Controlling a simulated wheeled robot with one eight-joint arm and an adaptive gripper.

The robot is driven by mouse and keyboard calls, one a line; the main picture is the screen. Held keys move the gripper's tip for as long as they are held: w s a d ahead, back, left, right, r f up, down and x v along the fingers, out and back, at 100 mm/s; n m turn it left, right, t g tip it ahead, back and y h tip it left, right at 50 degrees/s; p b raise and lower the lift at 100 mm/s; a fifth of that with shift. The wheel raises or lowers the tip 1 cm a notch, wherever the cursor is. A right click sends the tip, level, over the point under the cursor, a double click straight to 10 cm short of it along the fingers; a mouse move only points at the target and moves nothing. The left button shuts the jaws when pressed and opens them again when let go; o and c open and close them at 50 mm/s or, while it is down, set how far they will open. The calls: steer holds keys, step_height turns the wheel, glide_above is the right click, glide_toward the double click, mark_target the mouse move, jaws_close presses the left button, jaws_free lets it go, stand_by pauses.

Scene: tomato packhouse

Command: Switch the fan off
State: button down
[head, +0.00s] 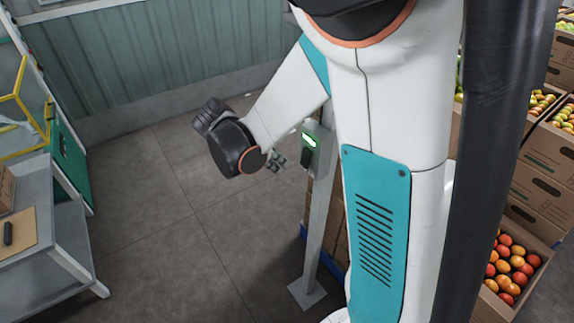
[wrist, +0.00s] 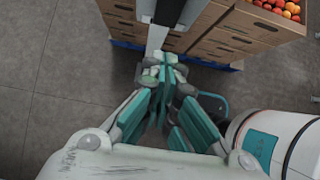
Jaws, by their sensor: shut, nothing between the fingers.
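A grey-green switch box (head: 322,147) is fixed on a slim grey post (head: 316,225), right of centre in the head view. A green light (head: 310,140) glows on its face, with a black lever or handle (head: 306,158) below it. My gripper (head: 279,161) is just left of the box, at about the lever's height. Whether it touches the lever is unclear. In the wrist view my gripper (wrist: 166,62) is shut and empty, its fingertips at the grey post (wrist: 156,38). No fan can be made out in either view.
Cardboard cartons (wrist: 228,38) stand stacked on a blue pallet behind the post. Crates of tomatoes (head: 512,268) stand at the right. A grey bench (head: 50,245) is at the left. The floor (head: 165,235) between bench and post is clear.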

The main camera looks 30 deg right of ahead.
steer(key=v, duration=0.7)
steer(key=shift+r+p, duration=0.3)
steer(key=shift+p, duration=0.05)
steer(key=shift+d, duration=0.1)
